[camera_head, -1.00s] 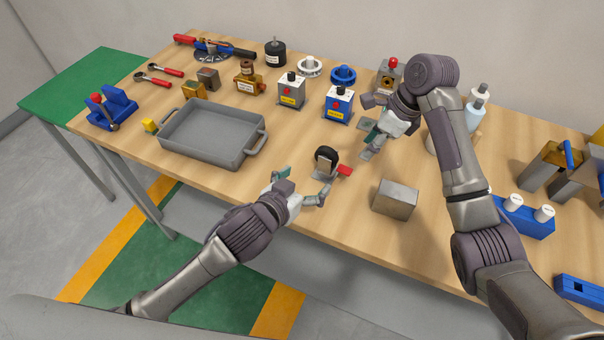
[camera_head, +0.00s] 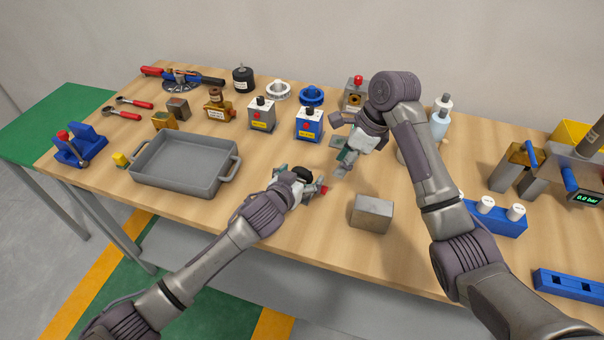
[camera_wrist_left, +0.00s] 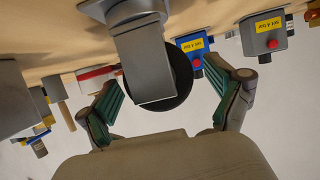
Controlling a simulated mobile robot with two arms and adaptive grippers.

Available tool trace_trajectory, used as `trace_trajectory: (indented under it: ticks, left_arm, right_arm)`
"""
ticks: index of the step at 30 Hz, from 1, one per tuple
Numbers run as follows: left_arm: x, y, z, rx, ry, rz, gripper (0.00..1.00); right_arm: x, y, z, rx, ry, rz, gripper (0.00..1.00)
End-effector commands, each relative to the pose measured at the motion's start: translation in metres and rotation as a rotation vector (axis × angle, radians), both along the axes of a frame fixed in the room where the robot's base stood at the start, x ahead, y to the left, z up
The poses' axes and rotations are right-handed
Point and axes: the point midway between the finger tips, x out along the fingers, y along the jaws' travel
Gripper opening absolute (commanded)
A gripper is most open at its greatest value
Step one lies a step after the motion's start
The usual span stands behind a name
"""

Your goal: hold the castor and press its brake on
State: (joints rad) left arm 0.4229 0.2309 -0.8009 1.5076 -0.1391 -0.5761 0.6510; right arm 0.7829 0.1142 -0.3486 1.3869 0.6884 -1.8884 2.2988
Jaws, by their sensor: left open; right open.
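The castor (camera_head: 302,173) stands on the table, its black wheel partly hidden by my left gripper in the head view. Its red brake lever (camera_head: 323,190) sticks out on the right. My left gripper (camera_head: 300,187) is open, with its fingers around the castor. In the left wrist view, the castor's grey metal fork (camera_wrist_left: 145,65) and black wheel (camera_wrist_left: 181,80) are between the spread green-padded fingers (camera_wrist_left: 168,102), with gaps visible on both sides. My right gripper (camera_head: 342,160) is open and empty, above the table behind and to the right of the castor.
A grey metal block (camera_head: 372,213) lies right of the castor. A grey tray (camera_head: 185,182) is to the left. Two labelled boxes, one grey (camera_head: 262,115) and one blue (camera_head: 309,125), stand behind. The front table strip between tray and block is mostly clear.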

Motion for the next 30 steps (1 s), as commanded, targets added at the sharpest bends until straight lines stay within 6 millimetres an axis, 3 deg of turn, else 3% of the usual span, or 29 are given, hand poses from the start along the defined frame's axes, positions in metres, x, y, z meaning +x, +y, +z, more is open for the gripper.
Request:
trace_trajectory:
  ticks: [11, 26, 27, 30]
  left_arm:
    - [0.0050, -0.0020, -0.0024, 0.000, 0.000, 0.000, 0.92]
    - [0.0048, -0.0018, -0.0026, 0.001, 0.001, 0.001, 0.12]
    - [0.0048, -0.0018, -0.0025, 0.001, 0.001, 0.001, 0.08]
    - [0.0048, -0.0018, -0.0026, 0.001, 0.001, 0.001, 0.08]
  right_arm:
    - [0.0000, 0.0001, 0.0000, 0.000, 0.000, 0.000, 0.42]
    - [0.0000, 0.0001, 0.0000, 0.000, 0.000, 0.000, 0.42]
    - [0.0000, 0.0001, 0.0000, 0.000, 0.000, 0.000, 0.42]
    - [0.0000, 0.0001, 0.0000, 0.000, 0.000, 0.000, 0.42]
